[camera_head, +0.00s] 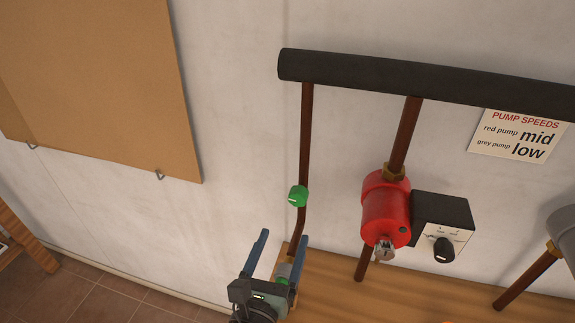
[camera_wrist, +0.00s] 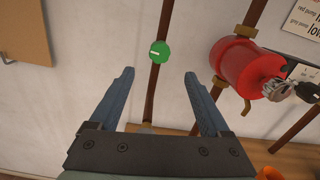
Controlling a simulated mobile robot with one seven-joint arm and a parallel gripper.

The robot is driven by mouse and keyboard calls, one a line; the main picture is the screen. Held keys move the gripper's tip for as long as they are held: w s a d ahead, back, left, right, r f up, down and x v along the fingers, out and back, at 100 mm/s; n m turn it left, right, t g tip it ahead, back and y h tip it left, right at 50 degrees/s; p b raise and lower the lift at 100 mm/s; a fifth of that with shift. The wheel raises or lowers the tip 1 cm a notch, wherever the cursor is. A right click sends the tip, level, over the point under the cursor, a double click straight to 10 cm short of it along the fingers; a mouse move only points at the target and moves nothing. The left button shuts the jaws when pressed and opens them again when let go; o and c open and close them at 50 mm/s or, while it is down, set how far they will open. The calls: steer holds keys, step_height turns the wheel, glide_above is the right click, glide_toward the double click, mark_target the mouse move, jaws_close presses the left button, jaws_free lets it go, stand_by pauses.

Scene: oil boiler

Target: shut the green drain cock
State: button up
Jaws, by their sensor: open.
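The green drain cock (camera_head: 298,196) is a small round green knob with a pale mark on its face, on a thin copper pipe (camera_head: 305,130) against the wall. In the wrist view the green drain cock (camera_wrist: 160,51) is above and between the fingertips, with the pale mark lying nearly level. My gripper (camera_head: 282,247) is below the cock in the head view, fingers pointing up toward it. My gripper (camera_wrist: 158,74) is open and empty, its two blue fingers apart from the cock. The lower end of the thin pipe is partly hidden by my gripper.
A red pump (camera_head: 386,212) with a black control box (camera_head: 442,222) stands just right of the cock. A black lagged pipe (camera_head: 420,80) runs above. A wooden surface (camera_head: 335,290) lies below. A brown board (camera_head: 100,80) hangs at left; the wall between is clear.

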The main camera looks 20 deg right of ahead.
mark_target(297, 201)
steer(key=p+x, duration=0.1)
steer(key=x, duration=1.2)
steer(key=shift+r, duration=0.1)
steer(key=shift+c, duration=0.3)
jaws_close()
